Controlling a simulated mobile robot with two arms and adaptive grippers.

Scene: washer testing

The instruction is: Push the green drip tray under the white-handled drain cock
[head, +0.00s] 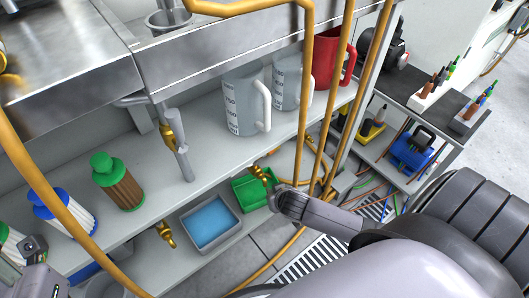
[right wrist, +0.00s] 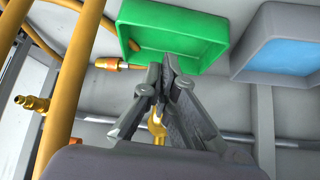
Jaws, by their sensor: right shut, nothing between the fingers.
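The green drip tray (head: 250,197) sits low beneath the shelf in the head view, right of a grey tray of blue liquid. It also shows at the top of the right wrist view (right wrist: 190,48). A brass cock (head: 260,173) is close above the green tray in the head view. Another brass cock (head: 166,234) is left of the grey tray. I cannot make out a white handle on either. My right gripper (right wrist: 164,62) is shut and empty, its tips at the green tray's near wall; contact is unclear. My left gripper (head: 38,262) shows partly at the lower left; its jaws are unclear.
The grey tray (head: 222,243) is beside the green one. Yellow pipes (head: 307,110) stand upright near my right gripper. The shelf above holds clear jugs (head: 241,105), a red jug (head: 328,62) and filter bottles (head: 121,186). A floor grate (head: 308,258) is at the lower right.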

